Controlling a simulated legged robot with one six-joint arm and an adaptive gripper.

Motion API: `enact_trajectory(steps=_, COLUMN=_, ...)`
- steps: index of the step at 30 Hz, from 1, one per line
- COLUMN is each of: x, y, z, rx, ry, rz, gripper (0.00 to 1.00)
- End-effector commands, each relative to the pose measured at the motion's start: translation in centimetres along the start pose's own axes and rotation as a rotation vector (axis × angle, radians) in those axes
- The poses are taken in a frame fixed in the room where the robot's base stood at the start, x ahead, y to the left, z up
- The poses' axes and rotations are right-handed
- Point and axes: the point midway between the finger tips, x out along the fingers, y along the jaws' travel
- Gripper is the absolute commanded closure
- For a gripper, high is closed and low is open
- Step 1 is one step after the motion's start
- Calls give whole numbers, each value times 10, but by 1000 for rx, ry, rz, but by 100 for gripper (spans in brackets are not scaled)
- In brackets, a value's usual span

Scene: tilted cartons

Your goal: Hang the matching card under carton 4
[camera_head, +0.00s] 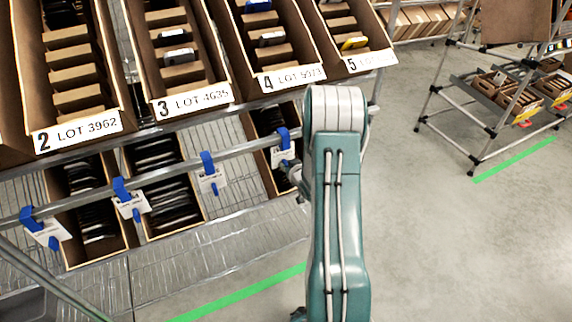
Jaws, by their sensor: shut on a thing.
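Carton 4 (285,79) is an open, tilted brown carton on the upper shelf, labelled "4 LOT 5073" as far as I can read it. Below the upper cartons runs a metal rail (170,180). A white card with a blue hook (283,155) is at the rail's right part, below carton 4. My gripper (293,173) shows only in part, left of my teal arm, and is shut on this card. The fingertips are mostly hidden, and the card's print is too small to read. I cannot tell whether its hook bears on the rail.
Three other blue-hooked cards hang along the rail: left (45,232), middle (131,203) and right (211,179). Carton 2 (78,131), carton 3 (193,102) and carton 5 (368,61) flank carton 4. More cartons stand on the wire shelf below. Open floor lies right.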

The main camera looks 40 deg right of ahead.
Motion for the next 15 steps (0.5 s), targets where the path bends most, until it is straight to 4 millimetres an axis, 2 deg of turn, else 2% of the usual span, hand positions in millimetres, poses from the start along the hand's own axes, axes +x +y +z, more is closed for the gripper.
enact_trajectory(steps=5, x=0, y=0, z=0, rx=0, ry=1, rz=0, gripper=100)
enact_trajectory(steps=6, x=0, y=0, z=0, rx=0, ry=1, rz=0, gripper=77)
enact_trajectory(steps=8, x=0, y=0, z=0, rx=0, ry=1, rz=0, gripper=50)
enact_trajectory(steps=9, x=0, y=0, z=0, rx=0, ry=1, rz=0, gripper=41)
enact_trajectory(steps=15, x=0, y=0, z=0, rx=0, ry=1, rz=0, gripper=41)
